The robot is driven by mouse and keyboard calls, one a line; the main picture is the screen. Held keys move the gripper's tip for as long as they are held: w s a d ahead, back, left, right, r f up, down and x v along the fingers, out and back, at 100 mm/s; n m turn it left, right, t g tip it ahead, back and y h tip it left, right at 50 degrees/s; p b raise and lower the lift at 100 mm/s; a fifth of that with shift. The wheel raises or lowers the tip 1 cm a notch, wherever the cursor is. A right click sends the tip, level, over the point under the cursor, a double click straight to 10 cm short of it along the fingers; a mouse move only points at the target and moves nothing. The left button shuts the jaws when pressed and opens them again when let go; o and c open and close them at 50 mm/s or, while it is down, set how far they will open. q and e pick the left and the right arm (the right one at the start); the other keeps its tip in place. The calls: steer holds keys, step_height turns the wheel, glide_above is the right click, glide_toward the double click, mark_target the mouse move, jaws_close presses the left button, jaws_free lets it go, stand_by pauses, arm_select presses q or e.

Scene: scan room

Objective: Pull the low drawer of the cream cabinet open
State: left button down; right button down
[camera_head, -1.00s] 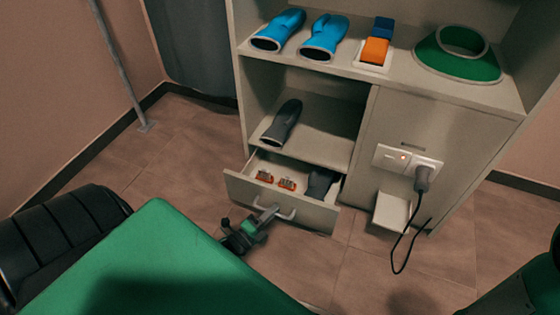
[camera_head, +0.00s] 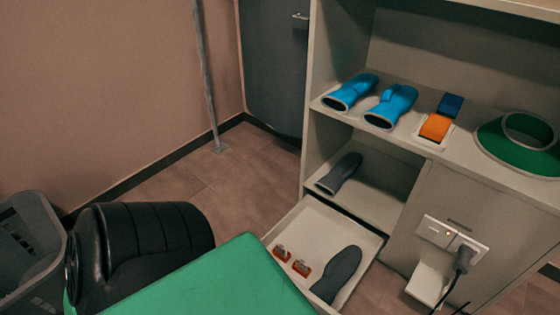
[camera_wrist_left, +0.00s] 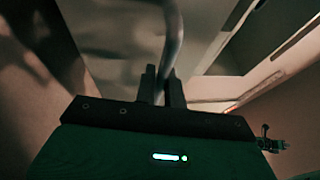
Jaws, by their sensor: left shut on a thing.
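The cream cabinet (camera_head: 312,110) stands at the right in the head view. Its low drawer (camera_head: 325,232) is pulled well out, and its inside is visible. Two small orange-and-metal items (camera_head: 301,269) and a dark grey mitten (camera_head: 338,274) lie in it. The drawer's front and handle are hidden in the head view behind a green shape in the foreground. In the left wrist view my left gripper (camera_wrist_left: 162,86) is shut on the grey bar handle (camera_wrist_left: 173,38), which runs up between its fingers. My right gripper is in neither current view.
Blue mittens (camera_head: 390,107), an orange-and-blue item (camera_head: 436,128) and a green collar (camera_head: 515,145) sit on the upper shelf. A plug and dark cable (camera_head: 463,260) hang at the socket. A grey basket (camera_head: 28,250) stands left. Floor left of the drawer looks clear.

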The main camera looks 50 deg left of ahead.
stand_by(0.3)
arm_select(q)
steer(key=c, duration=1.5)
jaws_free()
steer(key=shift+s, duration=0.1)
steer(key=p+v, duration=0.2)
steer(key=v, duration=1.1)
steer(key=shift+s, duration=0.4)
steer(key=shift+s+a+f, duration=0.1)
